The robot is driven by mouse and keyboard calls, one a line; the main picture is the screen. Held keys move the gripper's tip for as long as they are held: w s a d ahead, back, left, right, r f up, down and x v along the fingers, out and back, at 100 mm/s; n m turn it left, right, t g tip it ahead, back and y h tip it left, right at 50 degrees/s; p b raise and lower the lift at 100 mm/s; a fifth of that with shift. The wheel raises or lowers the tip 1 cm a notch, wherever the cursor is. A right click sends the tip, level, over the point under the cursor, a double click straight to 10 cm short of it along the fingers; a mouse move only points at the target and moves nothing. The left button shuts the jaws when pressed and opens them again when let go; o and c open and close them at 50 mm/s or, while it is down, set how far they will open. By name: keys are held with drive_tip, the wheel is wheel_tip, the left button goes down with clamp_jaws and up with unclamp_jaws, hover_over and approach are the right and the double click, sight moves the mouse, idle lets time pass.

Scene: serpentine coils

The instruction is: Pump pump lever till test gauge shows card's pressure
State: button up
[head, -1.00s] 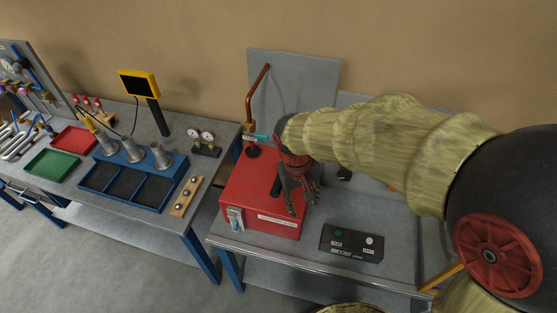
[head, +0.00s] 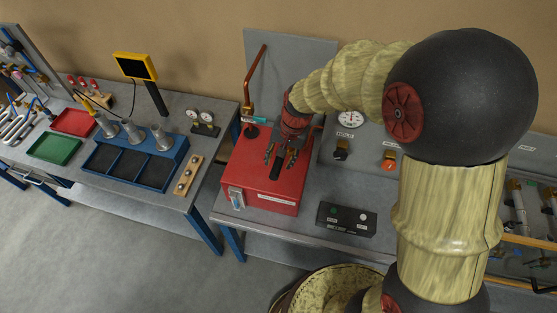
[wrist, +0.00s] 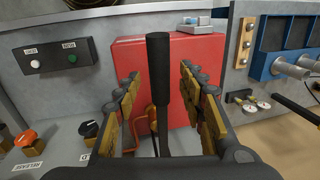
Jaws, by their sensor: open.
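The red pump box (head: 262,182) stands on the right bench. The pump lever's black upright grip (wrist: 158,68) stands in the wrist view between the two fingers of my gripper (wrist: 159,82). The fingers are open, with gaps on both sides of the grip. In the head view my gripper (head: 280,154) is above the pump box, around the lever (head: 275,170). A round white gauge (head: 350,119) shows on the grey panel behind; its needle is too small to read. I cannot pick out a pressure card for sure.
An orange release knob (wrist: 26,138) and a black knob (wrist: 88,129) sit on the panel. A black box with green and white buttons (head: 347,218) lies right of the pump. A bent copper pipe (head: 255,72) rises behind it. The left bench holds a blue rack (head: 165,172).

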drive_tip(key=shift+a+f, duration=0.2)
drive_tip(key=shift+f, duration=0.8)
drive_tip(key=shift+c, duration=1.2)
drive_tip(key=c, duration=0.7)
clamp_jaws()
